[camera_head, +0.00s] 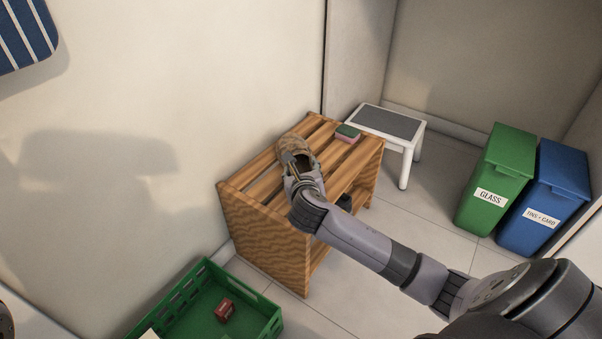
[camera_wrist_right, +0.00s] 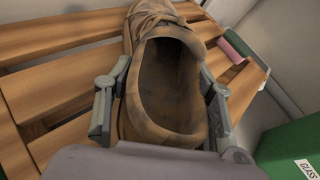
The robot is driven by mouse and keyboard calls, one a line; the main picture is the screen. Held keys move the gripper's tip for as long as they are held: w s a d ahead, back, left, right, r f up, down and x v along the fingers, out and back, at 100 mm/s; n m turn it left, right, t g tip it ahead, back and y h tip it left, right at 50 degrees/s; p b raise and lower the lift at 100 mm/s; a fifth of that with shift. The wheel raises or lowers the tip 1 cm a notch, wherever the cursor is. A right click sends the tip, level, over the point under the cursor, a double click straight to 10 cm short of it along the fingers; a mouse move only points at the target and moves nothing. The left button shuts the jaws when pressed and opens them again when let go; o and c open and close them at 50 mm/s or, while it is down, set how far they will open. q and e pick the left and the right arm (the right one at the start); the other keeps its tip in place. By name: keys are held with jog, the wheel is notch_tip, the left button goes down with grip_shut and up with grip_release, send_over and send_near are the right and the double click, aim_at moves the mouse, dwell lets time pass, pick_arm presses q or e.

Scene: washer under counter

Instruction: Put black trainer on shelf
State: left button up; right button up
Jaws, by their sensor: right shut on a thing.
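My right gripper (camera_head: 294,168) is over the top of the slatted wooden shelf (camera_head: 262,185). It is shut on a brown shoe (camera_head: 298,148), one finger on each side of the heel end. In the right wrist view the brown shoe (camera_wrist_right: 165,60) has its opening towards the camera and its toe pointing away, over the slats (camera_wrist_right: 60,85). I cannot tell if its sole touches them. A small dark thing (camera_head: 345,202), partly hidden by my arm, shows at the shelf's right side; I cannot tell if it is a black trainer.
A green and pink sponge (camera_head: 347,133) lies on the shelf's far right end. A white step stool (camera_head: 404,168) stands behind it. Green (camera_head: 497,180) and blue (camera_head: 545,200) bins stand right. A green crate (camera_head: 262,318) holding a red item (camera_head: 225,310) is in front.

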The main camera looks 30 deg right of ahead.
jog(key=o, duration=1.4)
